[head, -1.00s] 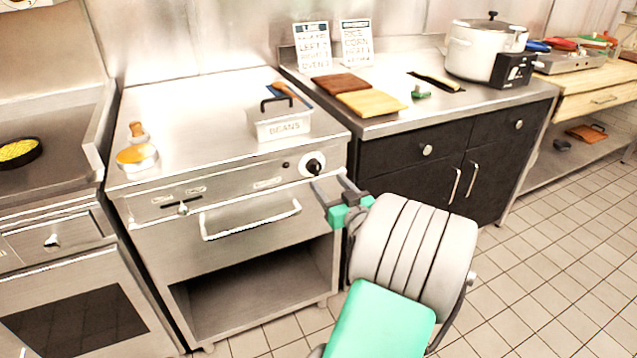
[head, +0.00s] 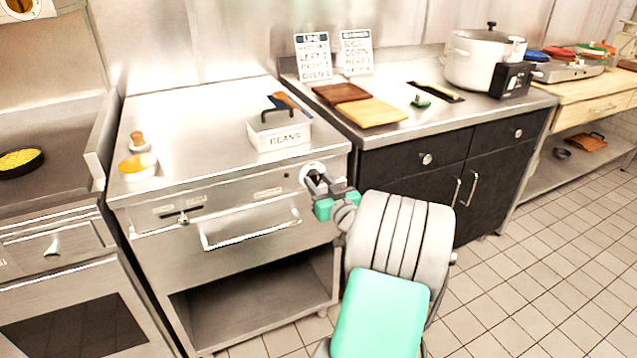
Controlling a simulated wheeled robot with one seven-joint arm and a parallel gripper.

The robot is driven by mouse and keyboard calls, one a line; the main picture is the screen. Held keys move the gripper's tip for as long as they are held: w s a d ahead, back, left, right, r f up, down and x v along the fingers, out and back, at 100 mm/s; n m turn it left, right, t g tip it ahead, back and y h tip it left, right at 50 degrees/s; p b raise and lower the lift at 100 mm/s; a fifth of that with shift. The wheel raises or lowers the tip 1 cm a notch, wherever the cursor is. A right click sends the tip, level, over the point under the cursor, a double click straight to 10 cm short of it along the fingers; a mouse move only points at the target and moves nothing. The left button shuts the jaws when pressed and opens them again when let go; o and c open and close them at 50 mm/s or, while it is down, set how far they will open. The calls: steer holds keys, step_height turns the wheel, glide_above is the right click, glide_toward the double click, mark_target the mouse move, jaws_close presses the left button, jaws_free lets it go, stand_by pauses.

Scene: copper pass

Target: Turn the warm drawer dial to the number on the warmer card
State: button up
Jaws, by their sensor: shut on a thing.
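The warm drawer dial (head: 311,170) is a dark knob on a round pale plate at the right end of the warmer's front panel. My gripper (head: 315,181) is at the dial, its fingers shut on the knob. The fingers hide much of the knob, and its numbers are too small to read. Two printed cards stand against the back wall: the left card (head: 314,57) and the right card (head: 357,52). Their text is only partly legible, and I cannot read a number for the warmer on either.
The warm drawer (head: 255,234) with its long bar handle is below the panel. Dark cabinets (head: 415,172) stand close to the right of my arm. The tiled floor is open at right.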

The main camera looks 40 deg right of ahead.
jaws_close()
steer(key=shift+m, duration=0.3)
steer(key=m, duration=0.4)
steer(key=m+p, duration=0.1)
steer(key=m, duration=0.4)
stand_by(0.3)
stand_by(0.3)
steer(key=o, duration=0.7)
jaws_free()
steer(key=shift+s, duration=0.1)
